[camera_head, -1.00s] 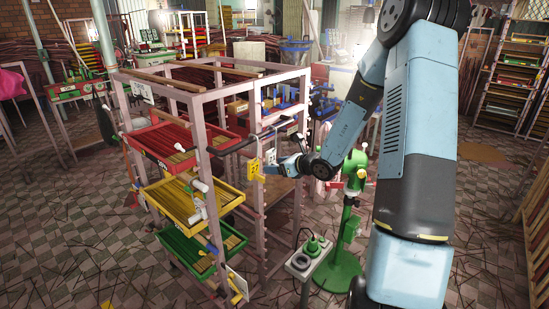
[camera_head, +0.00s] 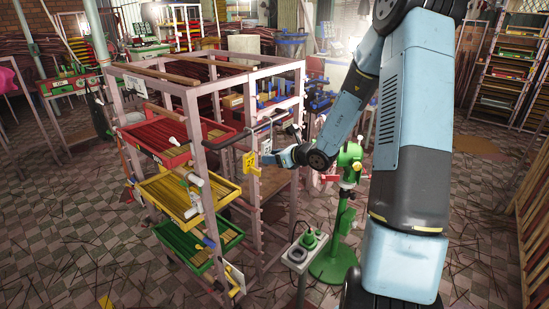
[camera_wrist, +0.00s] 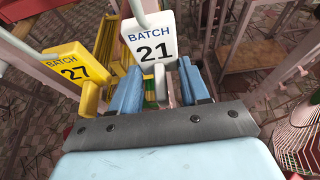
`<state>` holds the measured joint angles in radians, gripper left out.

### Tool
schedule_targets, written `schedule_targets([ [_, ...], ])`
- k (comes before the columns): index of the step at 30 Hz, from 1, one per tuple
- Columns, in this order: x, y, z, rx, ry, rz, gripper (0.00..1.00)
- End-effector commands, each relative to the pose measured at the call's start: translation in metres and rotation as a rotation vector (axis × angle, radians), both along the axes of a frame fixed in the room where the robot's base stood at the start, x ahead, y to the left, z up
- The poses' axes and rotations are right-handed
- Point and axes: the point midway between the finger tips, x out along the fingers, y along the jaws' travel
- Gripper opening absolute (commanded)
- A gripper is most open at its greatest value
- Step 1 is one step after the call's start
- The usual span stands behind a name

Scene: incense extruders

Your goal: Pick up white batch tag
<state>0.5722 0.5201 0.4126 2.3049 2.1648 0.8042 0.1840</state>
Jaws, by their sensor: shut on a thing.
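The white batch tag (camera_wrist: 149,38) reads BATCH 21 and stands upright at the fingertips in the wrist view. My gripper (camera_wrist: 160,85) has its two blue fingers on either side of the tag's lower part, shut on it. In the head view my gripper (camera_head: 267,158) is at the front right post of the pink rack. The tag is small and hard to make out there. A yellow tag (camera_wrist: 72,69) reading 27 is just left of my gripper; it also hangs by the rack post in the head view (camera_head: 250,163).
The pink rack (camera_head: 190,140) holds a red tray (camera_head: 160,155), a yellow tray (camera_head: 165,200) and a green tray (camera_head: 185,250). A green stand (camera_head: 335,262) is right of the rack. Dark rails run close around my gripper.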

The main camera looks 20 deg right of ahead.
Motion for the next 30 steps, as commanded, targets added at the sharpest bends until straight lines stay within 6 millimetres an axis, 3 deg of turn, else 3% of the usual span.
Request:
schedule_targets([
  [5, -0.001, 0.0, 0.026, -0.004, -0.004, 0.0, 0.15],
  [18, -0.052, 0.009, 0.085, -0.004, -0.003, -0.001, 0.15],
  [30, -0.115, 0.021, 0.111, -0.002, -0.002, -0.001, 0.15],
])
